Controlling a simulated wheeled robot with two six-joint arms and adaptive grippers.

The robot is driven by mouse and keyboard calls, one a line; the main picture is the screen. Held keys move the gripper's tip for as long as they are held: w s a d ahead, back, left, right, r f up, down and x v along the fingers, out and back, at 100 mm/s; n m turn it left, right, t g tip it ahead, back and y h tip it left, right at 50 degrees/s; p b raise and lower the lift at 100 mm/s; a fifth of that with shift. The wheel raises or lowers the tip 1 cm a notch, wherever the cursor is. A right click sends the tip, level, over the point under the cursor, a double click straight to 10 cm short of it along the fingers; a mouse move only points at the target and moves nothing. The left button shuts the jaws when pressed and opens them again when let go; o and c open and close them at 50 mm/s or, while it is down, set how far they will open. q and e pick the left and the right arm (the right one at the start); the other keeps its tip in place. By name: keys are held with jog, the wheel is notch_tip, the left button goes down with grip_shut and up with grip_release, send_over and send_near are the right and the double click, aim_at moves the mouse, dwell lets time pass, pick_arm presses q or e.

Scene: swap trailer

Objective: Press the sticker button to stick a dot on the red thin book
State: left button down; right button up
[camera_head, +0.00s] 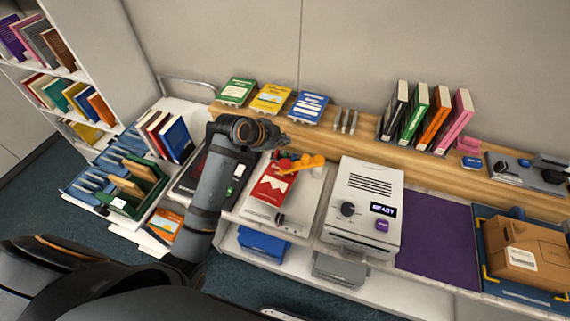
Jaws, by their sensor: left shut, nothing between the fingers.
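A thin red book (268,190) with a white patch lies on a white station (296,205) in the middle. A yellow-orange part (303,163) with red bits extends over its upper end; I cannot tell whether it is the sticker button. My left gripper (281,143) is shut and empty, just above and left of that part. It appears apart from the book; contact with the orange part is unclear. No dot can be made out on the visible cover. My right gripper is not in view.
Beyond are a purple mat (437,240) and a cardboard box (527,255). Upright books (436,120) stand on the wooden shelf (365,150). A dark device (190,180) is left of my arm.

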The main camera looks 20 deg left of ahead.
pick_arm(q)
jog(key=b, duration=0.6)
send_over(283, 165)
notch_tip(283, 165, down, 7)
jog(key=shift+w+r, duration=0.1)
jog(key=shift+f+b, duration=0.45)
jog(key=shift+f, duration=0.25)
jog(key=shift+f, duration=0.15)
jog(key=shift+f, duration=0.25)
dwell(0.5)
